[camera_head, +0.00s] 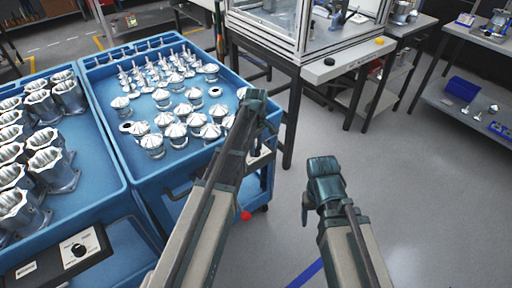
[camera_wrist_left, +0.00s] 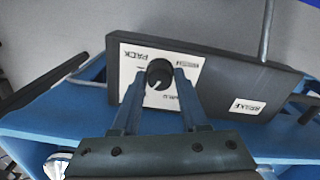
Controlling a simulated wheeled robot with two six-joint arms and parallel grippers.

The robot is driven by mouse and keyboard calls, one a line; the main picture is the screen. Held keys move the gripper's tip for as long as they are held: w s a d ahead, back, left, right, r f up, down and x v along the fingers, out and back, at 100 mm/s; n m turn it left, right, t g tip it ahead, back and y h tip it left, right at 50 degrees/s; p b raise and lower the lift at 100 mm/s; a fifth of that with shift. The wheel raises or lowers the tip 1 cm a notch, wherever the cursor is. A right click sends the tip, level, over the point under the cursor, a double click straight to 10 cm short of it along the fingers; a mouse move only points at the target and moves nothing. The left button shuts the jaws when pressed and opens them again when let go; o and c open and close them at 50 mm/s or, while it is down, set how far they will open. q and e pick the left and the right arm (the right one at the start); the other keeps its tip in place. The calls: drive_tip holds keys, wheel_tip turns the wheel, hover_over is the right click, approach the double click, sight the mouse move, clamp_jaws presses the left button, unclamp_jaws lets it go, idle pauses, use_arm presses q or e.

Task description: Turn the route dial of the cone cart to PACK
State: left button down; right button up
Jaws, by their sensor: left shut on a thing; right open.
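In the left wrist view the route dial is a round black knob (camera_wrist_left: 160,73) on a white plate (camera_wrist_left: 185,68), fixed to a dark grey box. The plate's lettering is upside down; PACK reads near its upper edge. The knob's pointer seems to face the lower, finger side, away from PACK. My left gripper (camera_wrist_left: 158,80) has a finger on either side of the knob and is shut on it. In the head view my left gripper (camera_head: 256,98) is at the right end of the cone cart (camera_head: 150,185), hiding the dial. My right gripper (camera_head: 315,195) is open and empty above the floor.
A second blue cart (camera_head: 110,200) with metal housings stands at left, with its own dial panel (camera_head: 80,248). Several metal cones (camera_head: 175,130) stand on the cone cart. A glazed machine enclosure (camera_head: 300,35) is behind. The floor at right is clear.

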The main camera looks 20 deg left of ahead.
sight(256, 149)
use_arm(q)
drive_tip(key=m, duration=1.1)
drive_tip(key=shift+m, duration=0.4)
idle(0.4)
drive_tip(key=shift+c, duration=2.2)
unclamp_jaws()
drive_tip(key=shift+r, duration=0.1)
wheel_tip(256, 149, up, 14)
drive_tip(key=p, duration=1.4)
drive_tip(key=shift+f, duration=0.2)
